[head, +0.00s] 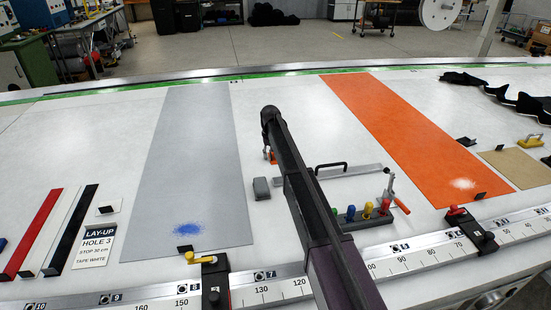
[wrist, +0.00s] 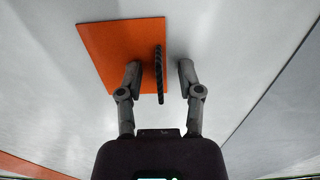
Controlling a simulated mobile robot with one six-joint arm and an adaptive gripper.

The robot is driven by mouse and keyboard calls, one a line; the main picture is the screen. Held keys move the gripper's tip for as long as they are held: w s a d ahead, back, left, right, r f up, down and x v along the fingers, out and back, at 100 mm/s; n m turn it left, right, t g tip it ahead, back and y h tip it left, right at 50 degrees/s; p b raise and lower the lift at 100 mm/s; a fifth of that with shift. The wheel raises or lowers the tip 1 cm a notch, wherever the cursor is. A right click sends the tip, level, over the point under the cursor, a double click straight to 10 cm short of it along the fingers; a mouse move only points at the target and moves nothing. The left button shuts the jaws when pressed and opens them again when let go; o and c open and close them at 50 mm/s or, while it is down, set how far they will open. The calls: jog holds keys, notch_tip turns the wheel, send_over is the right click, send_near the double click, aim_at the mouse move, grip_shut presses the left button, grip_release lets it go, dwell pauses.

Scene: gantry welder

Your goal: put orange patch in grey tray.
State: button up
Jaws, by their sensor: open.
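The orange patch (wrist: 115,45) is a flat square with a dark upright ridged tab (wrist: 159,75) near its right side in the wrist view. My gripper (wrist: 158,72) is open, with one finger on each side of the tab; I cannot tell whether they touch it. In the head view a little of the patch (head: 273,157) shows beside my gripper, and my arm hides the rest. No walled grey tray is clear to me. A long flat grey panel (head: 190,150) with a blue speckled spot lies left of my arm.
A long orange panel (head: 400,130) lies to the right. A small grey block (head: 261,189), a rack of coloured-handled tools (head: 365,213) and a ruled rail (head: 385,265) are near my arm. Red, white and black strips and a lay-up sign (head: 94,246) lie left. White table is bare between.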

grip_shut()
jog(key=shift+r, duration=0.15)
notch_tip(320, 180, up, 10)
jog(key=p, duration=1)
dwell(0.8)
